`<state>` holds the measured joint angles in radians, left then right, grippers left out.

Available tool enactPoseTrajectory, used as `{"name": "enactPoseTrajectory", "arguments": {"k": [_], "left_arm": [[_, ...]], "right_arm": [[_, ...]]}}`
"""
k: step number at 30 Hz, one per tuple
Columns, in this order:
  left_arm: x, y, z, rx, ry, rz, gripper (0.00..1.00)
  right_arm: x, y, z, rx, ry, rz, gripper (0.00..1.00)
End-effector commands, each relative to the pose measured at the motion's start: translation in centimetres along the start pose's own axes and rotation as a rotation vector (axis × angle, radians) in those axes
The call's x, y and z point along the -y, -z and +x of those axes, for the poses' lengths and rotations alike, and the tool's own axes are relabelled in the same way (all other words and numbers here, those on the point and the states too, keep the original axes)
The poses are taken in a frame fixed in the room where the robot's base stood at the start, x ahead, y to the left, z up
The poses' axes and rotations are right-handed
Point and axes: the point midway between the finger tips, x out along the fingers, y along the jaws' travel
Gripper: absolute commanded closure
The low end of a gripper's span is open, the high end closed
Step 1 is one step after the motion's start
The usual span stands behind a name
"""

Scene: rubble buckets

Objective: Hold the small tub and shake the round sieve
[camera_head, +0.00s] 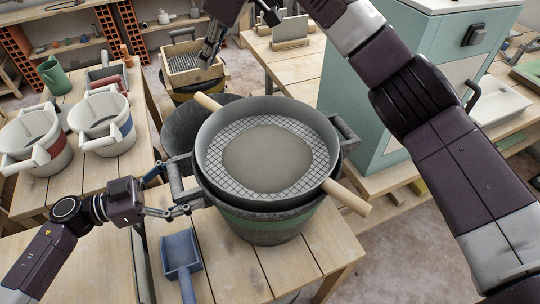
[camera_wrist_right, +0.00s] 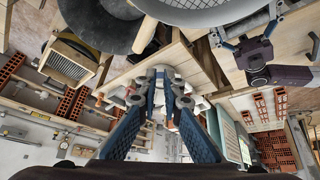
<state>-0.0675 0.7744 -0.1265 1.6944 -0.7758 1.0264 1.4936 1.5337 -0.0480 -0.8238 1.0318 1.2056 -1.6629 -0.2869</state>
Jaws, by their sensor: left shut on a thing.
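The round sieve (camera_head: 212,172) has a grey rim and a wire mesh, with a round patch of grey-brown fine material in its middle. It sits on the small dark tub (camera_head: 262,226), which has a green band. Wooden bar ends stick out on two sides below the sieve's rim. My left gripper (camera_head: 188,203) is shut on the tub's left handle (camera_head: 173,178); it also shows in the right wrist view (camera_wrist_right: 240,52). My right gripper (camera_head: 210,50) is beyond the sieve, apart from it; in its wrist view its fingers (camera_wrist_right: 162,80) show a gap with nothing held.
A dark bucket (camera_head: 180,130) stands behind the tub, partly hidden. A wooden box sieve (camera_head: 190,75) is at the back. Two white buckets (camera_head: 112,140) stand on the left table. A teal cabinet (camera_head: 358,120) is at right. Bare planks (camera_head: 310,255) lie in front.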

Motion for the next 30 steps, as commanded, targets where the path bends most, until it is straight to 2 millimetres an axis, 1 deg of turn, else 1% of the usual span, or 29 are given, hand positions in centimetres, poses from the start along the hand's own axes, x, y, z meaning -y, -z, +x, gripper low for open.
{"name": "enactPoseTrajectory", "arguments": {"k": [1,3,5,6,8,9,11,12,14,15,18,22,25,28,30], "left_arm": [[0.0,-0.1,0.0,0.001,0.001,-0.001,0.42],[0.0,-0.1,0.0,0.001,0.001,-0.001,0.42],[0.0,-0.1,0.0,0.001,0.001,-0.001,0.42],[0.0,-0.1,0.0,0.001,0.001,-0.001,0.42],[0.0,-0.1,0.0,0.001,0.001,-0.001,0.42],[0.0,-0.1,0.0,0.001,0.001,-0.001,0.42],[0.0,-0.1,0.0,0.001,0.000,-0.001,0.42],[0.0,-0.1,0.0,0.001,0.000,-0.001,0.42],[0.0,-0.1,0.0,0.001,0.000,-0.001,0.42],[0.0,-0.1,0.0,0.001,0.000,-0.001,0.42],[0.0,-0.1,0.0,0.001,0.000,-0.001,0.42],[0.0,-0.1,0.0,0.001,0.000,-0.001,0.42],[0.0,-0.1,0.0,0.001,0.000,-0.001,0.42],[0.0,-0.1,0.0,0.001,0.000,-0.001,0.42],[0.0,-0.1,0.0,0.001,0.000,-0.001,0.42]], "right_arm": [[1.4,0.0,-1.4,0.008,-0.009,-0.028,0.93],[3.6,-0.3,-2.8,0.028,-0.008,-0.054,0.93],[5.6,-1.0,-3.7,0.051,-0.005,-0.077,0.93],[6.9,-1.6,-4.2,0.072,-0.005,-0.092,0.93],[8.9,-2.8,-4.8,0.107,-0.003,-0.114,0.93],[10.2,-3.8,-5.2,0.134,-0.003,-0.128,0.93],[12.0,-5.5,-5.7,0.179,-0.004,-0.148,0.93],[13.2,-6.8,-6.0,0.212,-0.004,-0.161,0.93],[14.7,-8.8,-6.3,0.263,-0.006,-0.176,0.93],[15.6,-10.2,-6.6,0.296,-0.008,-0.186,0.93],[17.4,-13.5,-7.0,0.375,-0.015,-0.203,0.93],[18.9,-16.7,-7.6,0.451,-0.024,-0.216,0.93],[19.5,-18.1,-7.8,0.484,-0.027,-0.220,0.93],[19.7,-18.8,-7.6,0.499,-0.028,-0.221,0.93],[19.6,-19.2,-7.1,0.501,-0.027,-0.221,0.93]]}}
